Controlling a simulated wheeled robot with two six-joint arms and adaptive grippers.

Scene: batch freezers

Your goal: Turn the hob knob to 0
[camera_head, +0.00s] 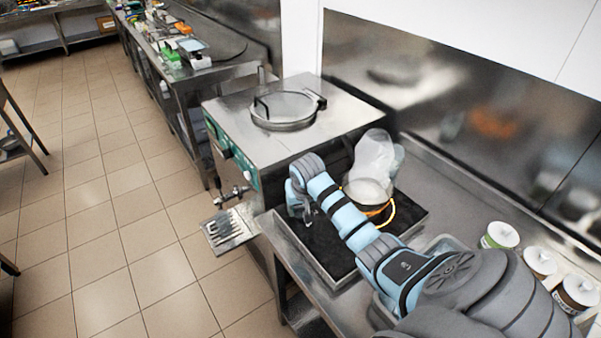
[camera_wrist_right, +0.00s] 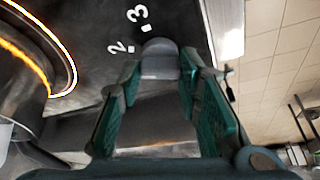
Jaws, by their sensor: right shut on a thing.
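The hob (camera_head: 326,250) is a black plate in a steel frame, with an orange glowing ring (camera_head: 388,218) around the base of a steaming pot (camera_head: 367,192). My right gripper (camera_head: 300,208) is at the hob's left edge, by the machine. In the right wrist view the grey hob knob (camera_wrist_right: 160,58) sits between the fingertips of my right gripper (camera_wrist_right: 158,72), which is shut on it. The marks 2 and 3 with dots show beside the knob; the 0 mark and the knob's pointer are not visible. My left gripper is out of view.
A steel machine (camera_head: 340,107) with a round lid stands behind the hob, with a tap (camera_head: 232,194) and drip tray (camera_head: 230,229) at its front. Several tubs (camera_head: 500,236) stand at the right. Open tiled floor lies at the left.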

